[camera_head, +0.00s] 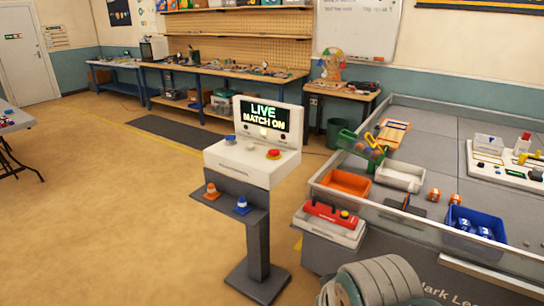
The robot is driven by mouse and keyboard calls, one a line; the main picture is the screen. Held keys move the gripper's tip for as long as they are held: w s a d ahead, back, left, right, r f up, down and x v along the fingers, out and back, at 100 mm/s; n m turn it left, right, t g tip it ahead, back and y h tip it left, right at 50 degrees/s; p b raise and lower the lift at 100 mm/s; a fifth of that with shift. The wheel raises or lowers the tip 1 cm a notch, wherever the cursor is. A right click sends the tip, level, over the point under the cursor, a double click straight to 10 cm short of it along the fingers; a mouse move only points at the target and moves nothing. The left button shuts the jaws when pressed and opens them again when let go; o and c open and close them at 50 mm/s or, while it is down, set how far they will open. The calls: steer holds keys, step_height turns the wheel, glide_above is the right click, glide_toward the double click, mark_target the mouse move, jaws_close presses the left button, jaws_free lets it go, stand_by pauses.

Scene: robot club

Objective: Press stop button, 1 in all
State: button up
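A white control box (232,168) stands on a dark grey pedestal (258,250) near the middle of the view. On its sloped top are a red button (274,153) at the right, a small pale knob or button (251,147) in the middle and a blue button (230,139) at the left. I take the red one as the stop button; no label is readable. The screen (264,117) behind them reads "LIVE MATCH ON". A rounded grey part, probably of my arm, shows at the bottom, right of the pedestal and apart from it. My gripper's fingers are not visible.
A walled game table (440,120) with bins stands close on the right. Open floor (110,210) lies left of the pedestal; workbenches line the back wall.

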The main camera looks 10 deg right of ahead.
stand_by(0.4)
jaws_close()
